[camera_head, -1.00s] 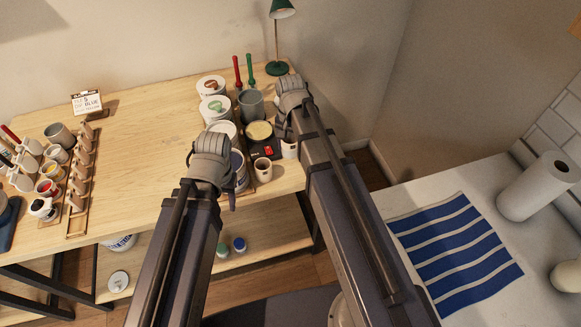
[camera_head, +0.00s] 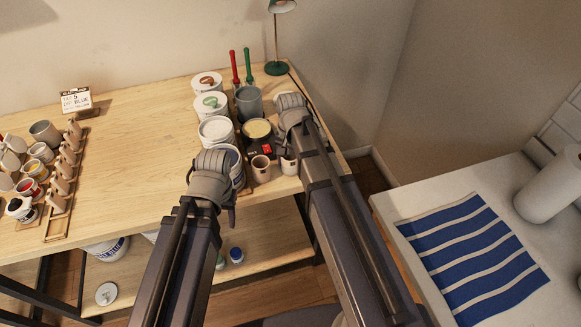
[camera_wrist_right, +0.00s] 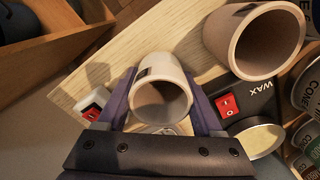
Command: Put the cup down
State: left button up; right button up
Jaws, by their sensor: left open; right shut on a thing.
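A small cream cup (camera_wrist_right: 160,103) sits between the two fingers of my right gripper (camera_wrist_right: 162,95), which is shut on it. In the head view this cup (camera_head: 289,164) shows partly below my right gripper (camera_head: 292,135), near the right front of the wooden table. Its open mouth faces the wrist camera and it looks empty. I cannot tell whether its base touches the tabletop. My left gripper (camera_head: 215,188) is open and empty over the table's front edge, left of the cup; its fingertips are mostly hidden.
A similar pinkish cup (camera_head: 261,170) stands close to the left of the held cup. A black wax warmer (camera_wrist_right: 258,100) with a red switch and several tubs crowd behind. A green lamp (camera_head: 277,68) stands at the back. The table (camera_head: 135,150) is clear left of the tubs.

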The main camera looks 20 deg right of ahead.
jog(key=shift+f, duration=0.15)
jog(key=o, duration=1.4)
notch_tip(320, 180, up, 12)
jog(key=p, duration=1.2)
jog(key=s+a+n+h, duration=0.1)
jog(key=s+a+n, duration=0.9)
jog(key=s, duration=0.4)
jog(key=shift+s+a+r+n, duration=0.2)
jog(key=shift+s+a+n, duration=0.15)
jog(key=shift+n, duration=0.25)
